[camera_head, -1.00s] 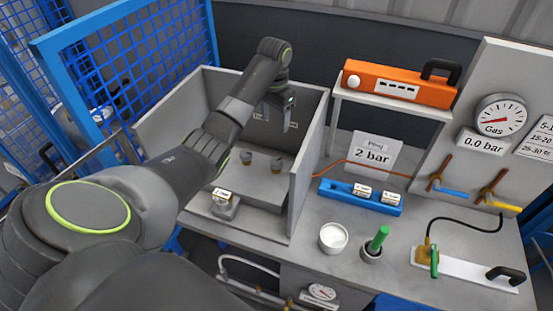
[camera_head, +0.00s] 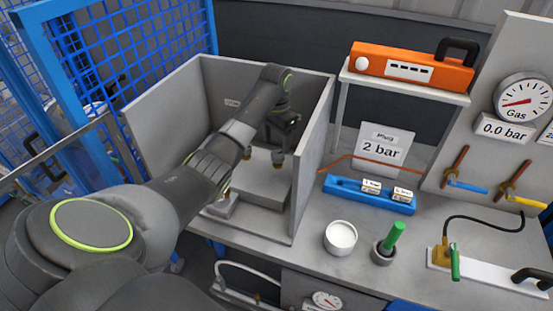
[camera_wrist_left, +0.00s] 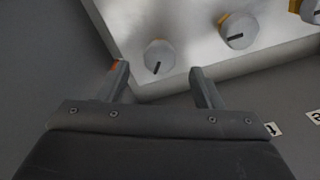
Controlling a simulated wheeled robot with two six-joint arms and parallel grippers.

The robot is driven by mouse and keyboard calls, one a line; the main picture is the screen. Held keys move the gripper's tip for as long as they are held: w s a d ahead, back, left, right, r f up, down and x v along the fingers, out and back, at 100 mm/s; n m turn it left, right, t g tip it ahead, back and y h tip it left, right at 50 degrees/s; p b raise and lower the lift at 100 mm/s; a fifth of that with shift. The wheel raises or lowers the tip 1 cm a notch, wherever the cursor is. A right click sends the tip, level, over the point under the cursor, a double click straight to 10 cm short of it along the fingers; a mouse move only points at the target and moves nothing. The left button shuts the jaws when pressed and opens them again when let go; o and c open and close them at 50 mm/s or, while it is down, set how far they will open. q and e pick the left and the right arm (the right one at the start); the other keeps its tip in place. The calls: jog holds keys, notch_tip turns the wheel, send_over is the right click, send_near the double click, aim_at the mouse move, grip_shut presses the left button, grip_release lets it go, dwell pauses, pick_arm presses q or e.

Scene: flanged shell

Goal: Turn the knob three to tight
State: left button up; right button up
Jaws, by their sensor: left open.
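In the left wrist view, a pale block (camera_wrist_left: 190,85) carries several round grey knobs with black pointer marks. The nearest knob (camera_wrist_left: 158,56) stands between and a little beyond my open left gripper's (camera_wrist_left: 158,76) fingertips, with no grip on it. A second knob (camera_wrist_left: 238,30) with an orange-yellow collar stands to its right, and a third (camera_wrist_left: 312,10) is cut by the picture edge. In the head view, my left gripper (camera_head: 284,138) is inside the grey enclosure, over the block (camera_head: 262,185). My right gripper is not shown.
Enclosure walls (camera_head: 312,160) stand close around my left gripper. Right of them are a white cup (camera_head: 340,238), a green-handled tool in a holder (camera_head: 392,240), a blue rack (camera_head: 345,190) and a "2 bar" sign (camera_head: 385,150). An orange case (camera_head: 410,68) sits on a shelf.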

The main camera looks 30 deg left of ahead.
aim_at(276, 155)
pick_arm(q)
jog(key=shift+f+p, duration=0.45)
jog(key=shift+f, duration=2.15)
jog(key=c, duration=1)
jog(key=shift+o, duration=0.2)
